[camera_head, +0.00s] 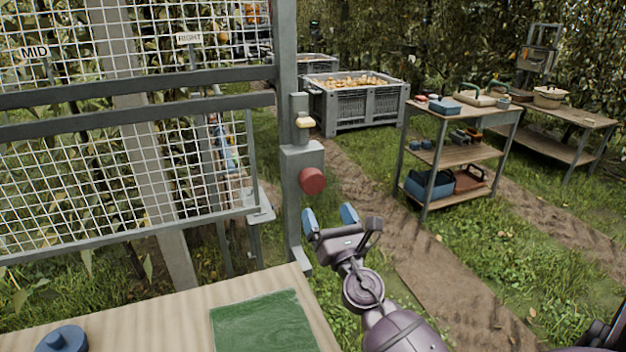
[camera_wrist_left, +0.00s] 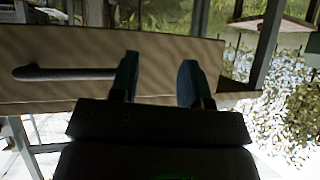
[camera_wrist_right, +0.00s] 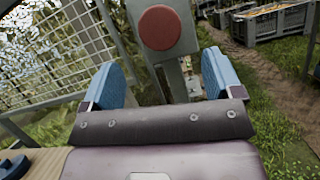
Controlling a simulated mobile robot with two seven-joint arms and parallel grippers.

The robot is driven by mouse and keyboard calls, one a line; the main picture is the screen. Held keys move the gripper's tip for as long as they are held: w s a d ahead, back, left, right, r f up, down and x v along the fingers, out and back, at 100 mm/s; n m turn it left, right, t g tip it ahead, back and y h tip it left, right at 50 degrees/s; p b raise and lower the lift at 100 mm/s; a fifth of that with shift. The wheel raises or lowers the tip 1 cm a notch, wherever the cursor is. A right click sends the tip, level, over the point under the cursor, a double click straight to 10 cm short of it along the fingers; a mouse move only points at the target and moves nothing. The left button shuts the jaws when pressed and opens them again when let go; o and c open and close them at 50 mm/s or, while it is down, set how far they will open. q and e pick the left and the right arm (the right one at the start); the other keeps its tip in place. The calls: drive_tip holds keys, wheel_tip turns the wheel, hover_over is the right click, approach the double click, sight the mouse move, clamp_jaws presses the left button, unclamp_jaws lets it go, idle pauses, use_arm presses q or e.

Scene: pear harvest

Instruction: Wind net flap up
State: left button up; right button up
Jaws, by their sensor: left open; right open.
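The net flap (camera_head: 120,165) is a white wire mesh in a grey frame at left in the head view. Beside it stands a grey post with a grey box (camera_head: 296,160) and a round red knob (camera_head: 312,181). A pale yellow handle (camera_head: 305,122) sits above the box. The red knob also shows in the right wrist view (camera_wrist_right: 159,28). My right gripper (camera_head: 329,216) is open and empty, just below and right of the knob, not touching it. My left gripper (camera_wrist_left: 158,82) is open in the left wrist view, in front of a wooden board; nothing shows between its fingers.
A wooden table with a green mat (camera_head: 262,322) and a blue round piece (camera_head: 62,340) lies at the bottom left. A shelf cart (camera_head: 455,155) with tools stands at right. A grey crate of pears (camera_head: 365,108) stands behind. A dirt path runs between.

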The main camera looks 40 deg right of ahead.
sight(315, 185)
drive_tip(key=p+x, duration=0.2)
drive_tip(key=x, duration=0.6)
drive_tip(key=shift+w+r, duration=0.1)
drive_tip(key=shift+r, duration=0.05)
drive_tip(key=shift+x, duration=0.8)
use_arm(q)
drive_tip(key=r, duration=0.1)
drive_tip(key=w+r, duration=0.1)
drive_tip(key=r, duration=0.1)
drive_tip(key=shift+r+t, duration=0.2)
drive_tip(key=shift+t, duration=0.1)
use_arm(e)
drive_tip(key=c, duration=0.8)
use_arm(q)
drive_tip(key=shift+s+f, duration=0.15)
drive_tip(key=shift+s, duration=0.05)
use_arm(e)
drive_tip(key=shift+c, duration=0.5)
use_arm(q)
drive_tip(key=shift+s, duration=0.1)
use_arm(e)
drive_tip(key=shift+m, duration=0.4)
